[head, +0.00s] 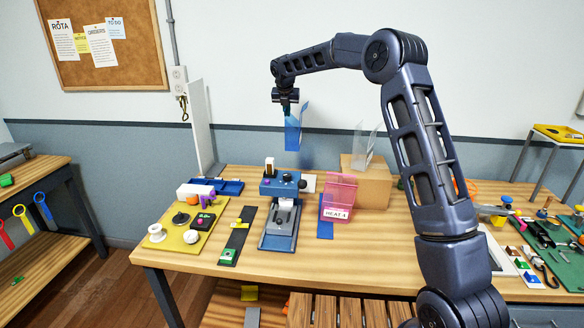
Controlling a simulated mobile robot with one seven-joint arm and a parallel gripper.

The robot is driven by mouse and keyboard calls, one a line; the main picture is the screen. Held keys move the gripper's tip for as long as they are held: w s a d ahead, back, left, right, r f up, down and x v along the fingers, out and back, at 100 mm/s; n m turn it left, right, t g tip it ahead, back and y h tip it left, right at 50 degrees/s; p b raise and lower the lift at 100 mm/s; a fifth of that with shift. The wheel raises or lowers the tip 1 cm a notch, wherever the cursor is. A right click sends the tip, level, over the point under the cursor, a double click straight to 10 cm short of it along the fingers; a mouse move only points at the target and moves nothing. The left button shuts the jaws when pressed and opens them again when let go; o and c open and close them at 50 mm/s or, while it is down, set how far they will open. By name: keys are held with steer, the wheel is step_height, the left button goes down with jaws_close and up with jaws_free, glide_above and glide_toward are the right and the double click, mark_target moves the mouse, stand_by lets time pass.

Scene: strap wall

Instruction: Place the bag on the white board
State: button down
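My gripper (286,105) is above the middle of the table, pointing down. A blue bag (292,135) with a paler, see-through upper edge hangs in the air at its fingertips, apart from the table, and the gripper appears shut on it. A pink see-through bag (339,195) labelled "HEAT 4" stands on a blue mat on the table. A clear bag (364,150) stands on a cardboard box (372,187). Another white board (496,252) lies at the right, partly behind my arm. I cannot tell which is the task's board.
A blue press (282,215) stands mid-table below the bag. A tall white panel (201,130) rises at the table's back left. A yellow board (180,237) with knobs and a dark strip (238,237) lie left. A green mat (553,236) with tools lies right.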

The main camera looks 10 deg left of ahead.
step_height(320, 180, down, 18)
steer(key=shift+f, duration=0.2)
stand_by(0.4)
steer(key=shift+f, duration=0.15)
steer(key=c, duration=1.7)
jaws_free()
